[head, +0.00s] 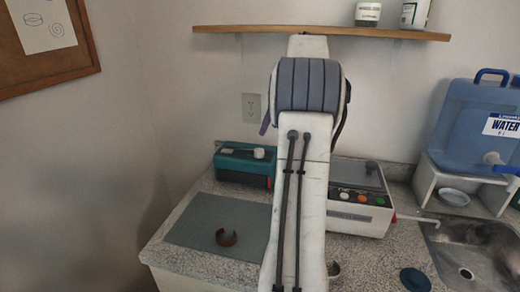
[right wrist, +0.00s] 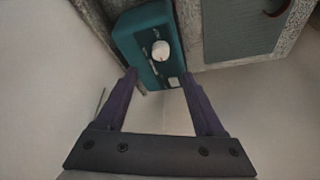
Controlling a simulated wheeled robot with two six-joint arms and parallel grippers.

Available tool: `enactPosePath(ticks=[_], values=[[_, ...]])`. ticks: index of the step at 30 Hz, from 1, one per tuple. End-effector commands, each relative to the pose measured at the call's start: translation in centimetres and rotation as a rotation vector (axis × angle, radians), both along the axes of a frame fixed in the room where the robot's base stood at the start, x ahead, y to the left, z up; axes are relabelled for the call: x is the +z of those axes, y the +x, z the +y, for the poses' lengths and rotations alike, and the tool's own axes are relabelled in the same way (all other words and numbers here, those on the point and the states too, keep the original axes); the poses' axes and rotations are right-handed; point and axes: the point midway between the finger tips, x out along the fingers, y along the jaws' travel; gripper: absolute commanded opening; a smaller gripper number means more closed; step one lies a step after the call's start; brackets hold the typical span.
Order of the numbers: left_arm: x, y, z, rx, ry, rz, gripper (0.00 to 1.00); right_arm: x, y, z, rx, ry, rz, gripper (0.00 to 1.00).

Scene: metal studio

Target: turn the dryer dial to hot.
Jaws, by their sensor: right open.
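The teal dryer (head: 243,168) stands at the back left of the counter against the wall. Its round white dial (head: 259,153) sits on the top face. In the right wrist view the dryer (right wrist: 128,42) is near the top, tilted in the picture, with the white dial (right wrist: 161,50) facing the camera. My right gripper (right wrist: 159,73) is open, its two dark fingers spread and pointing toward the dryer, with the dial beyond the tips and between their lines. No contact with the dial shows. The head view mostly hides this gripper behind my arm. My left gripper is not in view.
A white machine with coloured buttons (head: 353,213) stands right of the dryer, partly behind my arm. A grey mat (head: 200,228) holds a brown ring-like object (head: 226,238). A shelf (head: 330,33) overhangs the counter. A water jug (head: 470,125) and sink (head: 462,262) are at right.

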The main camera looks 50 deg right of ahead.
Motion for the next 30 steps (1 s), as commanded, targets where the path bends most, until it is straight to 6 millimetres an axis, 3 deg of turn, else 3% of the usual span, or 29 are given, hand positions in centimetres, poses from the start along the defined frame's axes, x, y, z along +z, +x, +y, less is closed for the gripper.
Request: enactPosePath(ticks=[15, 21, 29, 30], values=[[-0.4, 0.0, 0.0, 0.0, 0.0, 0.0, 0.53, -8.0, 3.3, 0.5, 0.002, 0.002, 0.003, 0.7], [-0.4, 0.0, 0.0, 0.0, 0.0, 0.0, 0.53, -9.1, 3.8, 0.5, 0.0, 0.001, 0.002, 0.7], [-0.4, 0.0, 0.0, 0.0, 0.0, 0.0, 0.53, -9.2, 3.8, 0.5, 0.0, 0.0, 0.002, 0.7], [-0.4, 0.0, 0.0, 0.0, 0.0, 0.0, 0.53, -9.2, 3.8, 0.5, 0.0, 0.0, 0.001, 0.55]])
